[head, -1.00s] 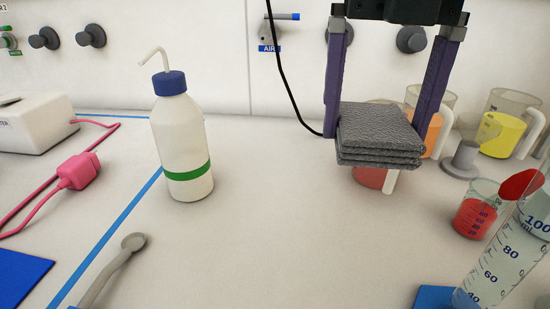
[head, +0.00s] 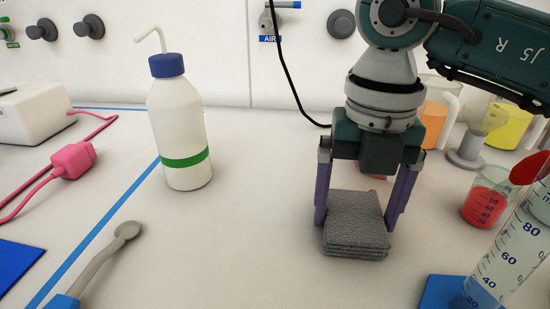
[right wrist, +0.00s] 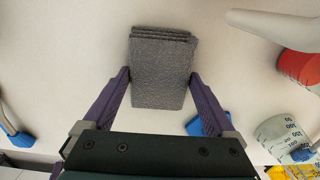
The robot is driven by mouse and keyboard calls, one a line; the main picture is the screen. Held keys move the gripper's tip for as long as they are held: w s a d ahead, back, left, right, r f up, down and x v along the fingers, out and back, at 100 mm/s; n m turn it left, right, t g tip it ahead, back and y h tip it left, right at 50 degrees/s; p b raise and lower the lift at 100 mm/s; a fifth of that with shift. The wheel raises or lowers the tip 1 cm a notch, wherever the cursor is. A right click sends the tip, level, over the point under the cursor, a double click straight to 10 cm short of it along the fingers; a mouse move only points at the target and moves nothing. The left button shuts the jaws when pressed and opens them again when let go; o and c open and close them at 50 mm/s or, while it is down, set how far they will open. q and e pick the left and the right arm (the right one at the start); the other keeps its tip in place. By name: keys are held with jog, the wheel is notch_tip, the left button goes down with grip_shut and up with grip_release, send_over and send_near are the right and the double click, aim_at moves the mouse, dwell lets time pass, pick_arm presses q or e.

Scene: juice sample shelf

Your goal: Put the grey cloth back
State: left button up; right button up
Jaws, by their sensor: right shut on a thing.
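The grey cloth (head: 356,222) is a folded, textured stack on or just above the white bench, right of the middle in the head view. My right gripper (head: 356,212) comes down from above, with one purple finger on each side of the cloth, and is shut on it. In the right wrist view the cloth (right wrist: 160,70) lies between the fingertips of the gripper (right wrist: 160,78). I cannot tell if the cloth touches the bench. My left gripper is not in view.
A white wash bottle (head: 182,130) with a blue cap stands to the left. A beaker of red liquid (head: 486,205) and a tilted graduated cylinder (head: 512,250) stand to the right. Jugs (head: 437,112) are behind my right arm. The bench between bottle and cloth is clear.

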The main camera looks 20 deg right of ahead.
aim_at(356, 214)
jog(key=shift+f, duration=0.15)
jog(key=o, duration=1)
jog(key=shift+r, duration=0.35)
notch_tip(356, 214, up, 12)
jog(key=shift+f+p, duration=0.1)
jog(key=shift+p, duration=0.55)
